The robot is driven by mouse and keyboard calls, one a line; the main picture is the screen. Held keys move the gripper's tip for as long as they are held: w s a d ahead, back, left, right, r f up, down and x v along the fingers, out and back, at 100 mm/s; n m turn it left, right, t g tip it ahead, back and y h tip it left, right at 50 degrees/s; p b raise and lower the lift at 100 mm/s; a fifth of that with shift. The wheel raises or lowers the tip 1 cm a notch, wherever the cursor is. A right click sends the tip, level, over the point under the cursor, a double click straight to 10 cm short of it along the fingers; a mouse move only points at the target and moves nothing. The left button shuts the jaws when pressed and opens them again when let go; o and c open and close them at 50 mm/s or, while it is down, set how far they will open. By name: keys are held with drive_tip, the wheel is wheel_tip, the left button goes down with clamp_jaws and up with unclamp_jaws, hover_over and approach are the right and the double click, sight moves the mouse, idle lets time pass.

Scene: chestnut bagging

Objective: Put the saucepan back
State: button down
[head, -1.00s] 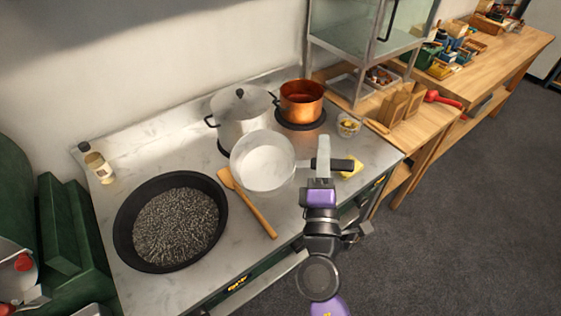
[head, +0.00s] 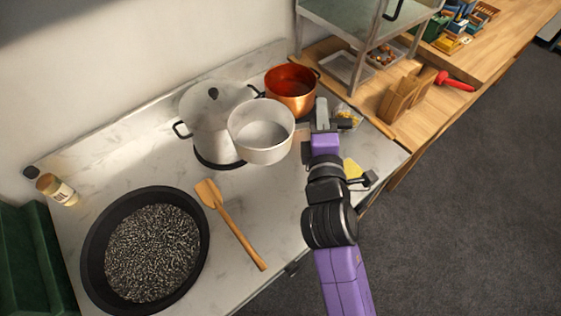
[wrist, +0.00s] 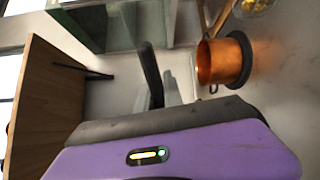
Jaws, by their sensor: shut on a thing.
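The saucepan (head: 261,133) is a pale, round, empty pan, held upright in the head view, overlapping the front right of the tall lidded pot. My gripper (head: 322,118) is at its right side, shut on its dark handle, which is mostly hidden by the fingers. The pan appears raised above the worktop. In the wrist view a dark bar (wrist: 151,75), which looks like the handle, stands at the fingers; the pan's bowl is not visible there.
A lidded steel pot (head: 205,115) and a copper pot (head: 291,92) stand close behind the saucepan; the copper pot also shows in the wrist view (wrist: 222,62). A wooden spatula (head: 232,225) and a black pan of dark grains (head: 93,250) lie in front. A glass-sided cabinet stands right.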

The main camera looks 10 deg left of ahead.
drive_tip(key=shift+f+b, duration=3.25)
drive_tip(key=shift+f, duration=6.5)
drive_tip(key=c, duration=1.9)
unclamp_jaws()
drive_tip(key=shift+f, duration=0.1)
drive_tip(key=o, duration=0.4)
